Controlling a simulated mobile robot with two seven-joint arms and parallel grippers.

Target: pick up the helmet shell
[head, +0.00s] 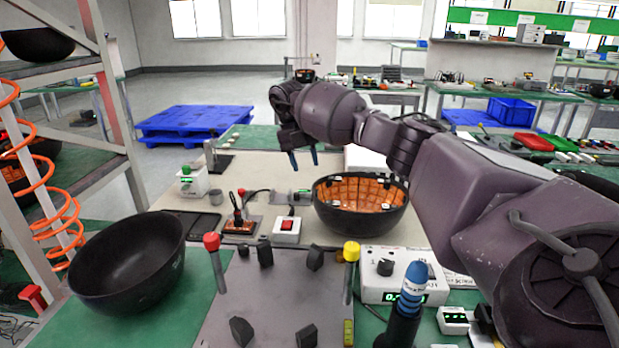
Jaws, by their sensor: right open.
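A plain black helmet shell (128,262) lies hollow side up and tilted on the green bench top at the left. A second black shell with an orange, grid-like lining (361,204) sits hollow side up on the beige mat at the middle. I cannot tell which of them the task means. My right gripper (303,159) hangs in the air above and to the left of the lined shell, blue fingertips pointing down. It is open and empty, touching neither shell. My left gripper is not in view.
A rack (97,55) with more dark shells and an orange coiled hose stands at the left. A plate with red and yellow-topped posts (212,243) is at the front middle. A switch box (287,229), a white meter box (403,277) and a blue-topped tool (413,285) crowd the bench.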

